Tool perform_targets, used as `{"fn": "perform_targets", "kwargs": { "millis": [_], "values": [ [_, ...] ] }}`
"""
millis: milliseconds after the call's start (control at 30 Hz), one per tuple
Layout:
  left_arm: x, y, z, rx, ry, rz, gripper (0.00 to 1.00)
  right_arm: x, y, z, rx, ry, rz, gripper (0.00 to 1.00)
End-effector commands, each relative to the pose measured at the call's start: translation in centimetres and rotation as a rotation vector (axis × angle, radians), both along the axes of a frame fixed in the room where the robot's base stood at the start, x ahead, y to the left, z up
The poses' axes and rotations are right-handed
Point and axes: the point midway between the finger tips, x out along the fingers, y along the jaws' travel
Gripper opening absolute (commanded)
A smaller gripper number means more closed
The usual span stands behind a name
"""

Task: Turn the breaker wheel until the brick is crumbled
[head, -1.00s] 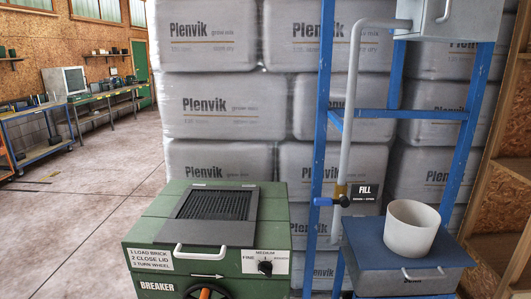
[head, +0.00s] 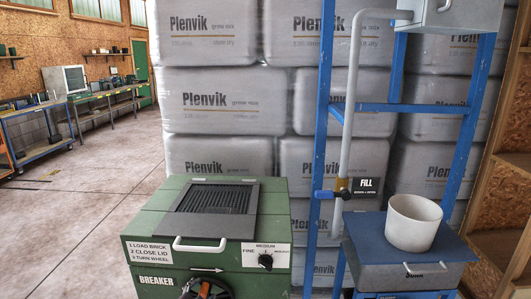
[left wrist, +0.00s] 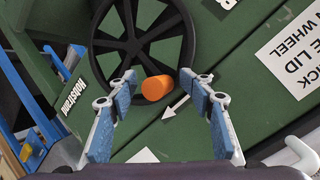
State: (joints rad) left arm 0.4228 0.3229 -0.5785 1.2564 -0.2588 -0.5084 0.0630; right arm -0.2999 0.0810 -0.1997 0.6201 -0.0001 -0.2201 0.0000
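The green breaker machine (head: 152,247) stands low in the head view, its dark grated lid (head: 215,209) lying flat on top; no brick shows. The black spoked breaker wheel (left wrist: 112,57) is on its front, with an orange handle knob (left wrist: 157,88) sticking out; in the head view the wheel is cut off by the bottom edge. My left gripper (left wrist: 158,80) is open in the left wrist view, its two fingers on either side of the knob, with gaps visible. My right gripper is in neither view.
A blue frame (head: 322,120) with a fill pipe and valve stands to the right of the breaker. A white pot (head: 413,222) sits on a grey-blue box there. Wrapped Plenvik bales (head: 225,101) stack behind. The floor (head: 75,220) at left is clear.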

Motion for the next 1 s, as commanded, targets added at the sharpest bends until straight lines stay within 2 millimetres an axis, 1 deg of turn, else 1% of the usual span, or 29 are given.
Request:
{"fn": "perform_targets", "kwargs": {
  "millis": [33,133,400,567,700,933,1000],
  "values": [
    [-0.2,-0.3,0.1,-0.003,-0.001,-0.004,0.43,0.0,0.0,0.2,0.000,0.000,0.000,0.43],
    [-1.4,-0.3,0.2,-0.004,0.002,-0.004,0.43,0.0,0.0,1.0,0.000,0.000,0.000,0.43],
    [-5.5,0.0,0.3,-0.004,0.002,-0.003,0.43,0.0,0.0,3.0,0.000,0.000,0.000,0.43],
    [-7.5,0.1,0.1,-0.003,0.001,-0.002,0.43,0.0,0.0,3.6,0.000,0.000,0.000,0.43],
    [-8.0,0.2,0.0,-0.002,-0.001,-0.001,0.43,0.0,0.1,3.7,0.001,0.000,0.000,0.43],
    [-8.0,0.2,-0.1,-0.002,-0.001,-0.001,0.43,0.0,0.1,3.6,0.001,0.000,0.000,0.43],
    [-8.3,0.3,-0.7,-0.004,0.010,0.002,0.43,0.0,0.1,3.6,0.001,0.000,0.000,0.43]
  ]
}}
